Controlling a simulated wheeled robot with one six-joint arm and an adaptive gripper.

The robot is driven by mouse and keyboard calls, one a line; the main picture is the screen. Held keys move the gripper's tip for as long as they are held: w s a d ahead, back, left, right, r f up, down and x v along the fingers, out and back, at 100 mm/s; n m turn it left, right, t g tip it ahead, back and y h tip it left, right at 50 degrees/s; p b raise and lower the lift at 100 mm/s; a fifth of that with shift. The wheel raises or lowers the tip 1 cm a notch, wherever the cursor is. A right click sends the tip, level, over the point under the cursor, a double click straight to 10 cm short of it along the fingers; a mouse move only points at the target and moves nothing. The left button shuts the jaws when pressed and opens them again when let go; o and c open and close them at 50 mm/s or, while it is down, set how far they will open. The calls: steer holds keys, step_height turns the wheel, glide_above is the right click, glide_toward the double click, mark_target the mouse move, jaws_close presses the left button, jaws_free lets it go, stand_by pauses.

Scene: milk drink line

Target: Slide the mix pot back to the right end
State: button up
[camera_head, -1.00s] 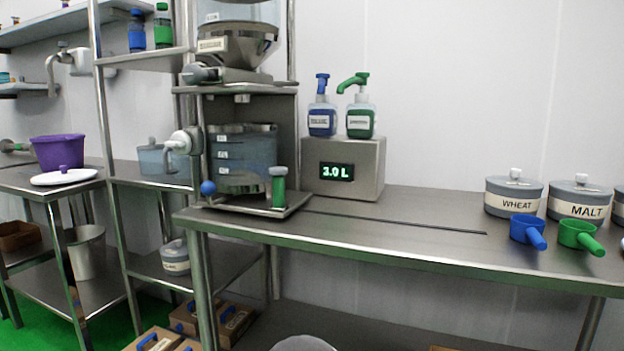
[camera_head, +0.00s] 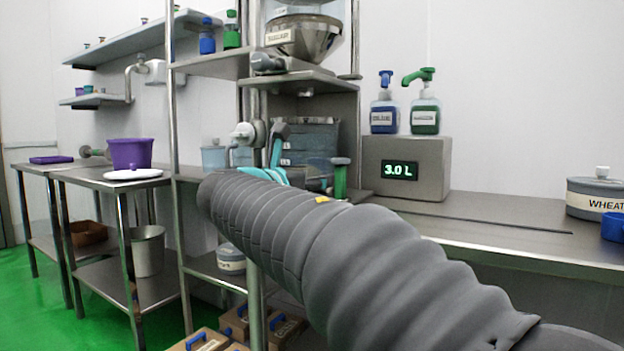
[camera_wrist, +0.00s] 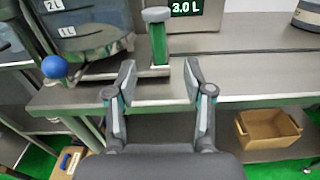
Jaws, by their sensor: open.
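The clear pot with litre marks (camera_head: 308,145) stands under the steel hopper at the left part of the bench; I take it as the mix pot. Its lower wall also shows at the upper left of the wrist view (camera_wrist: 85,18). A green upright handle with a grey cap (camera_wrist: 159,42) stands at its right front. My gripper (camera_wrist: 160,78) is open and empty, its fingers pointing toward the handle, which lies beyond and between the fingertips. In the head view my gripper (camera_head: 277,165) and arm hide part of the pot and its tray.
A scale box reading 3.0 L (camera_head: 405,168) stands right of the pot, with two pump bottles on it. A dark slot (camera_head: 490,221) runs right along the clear bench top. A blue ball knob (camera_wrist: 55,67) sits at left. A wheat pot (camera_head: 596,197) stands far right.

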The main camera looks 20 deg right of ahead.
mark_target(338, 170)
steer(key=x, duration=1.3)
steer(key=shift+w+d+r, duration=0.25)
steer(key=shift+w+r, duration=0.1)
steer(key=shift+w, duration=0.05)
jaws_close()
